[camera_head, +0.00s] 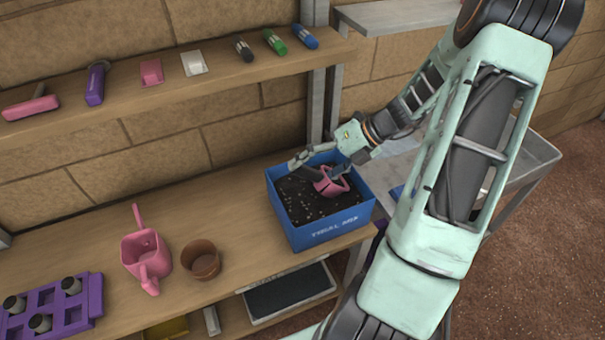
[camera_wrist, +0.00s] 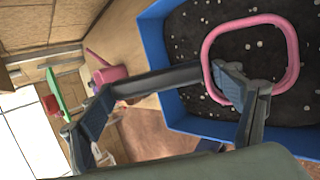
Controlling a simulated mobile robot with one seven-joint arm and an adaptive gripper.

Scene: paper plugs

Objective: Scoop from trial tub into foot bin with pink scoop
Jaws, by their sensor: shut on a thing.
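The trial tub (camera_head: 318,242) is a blue box of dark, speckled mix, standing at the right end of the bench. Its blue wall (camera_wrist: 150,60) and the mix also show in the wrist view. The pink scoop (camera_head: 331,187) is inside the tub, at the mix. In the wrist view its rounded pink loop (camera_wrist: 207,62) overlaps one of my fingers. My gripper (camera_head: 318,169) reaches over the tub's back edge and is shut on the scoop. The exact contact is hard to see. I cannot tell which thing is the foot bin.
A pink watering can (camera_head: 147,256), a brown pot (camera_head: 201,261) and a purple tray (camera_head: 52,305) stand on the bench left of the tub. A dark tray (camera_head: 290,294) lies below. A shelf (camera_head: 130,98) with small tools runs above. A metal cart (camera_head: 530,158) stands right.

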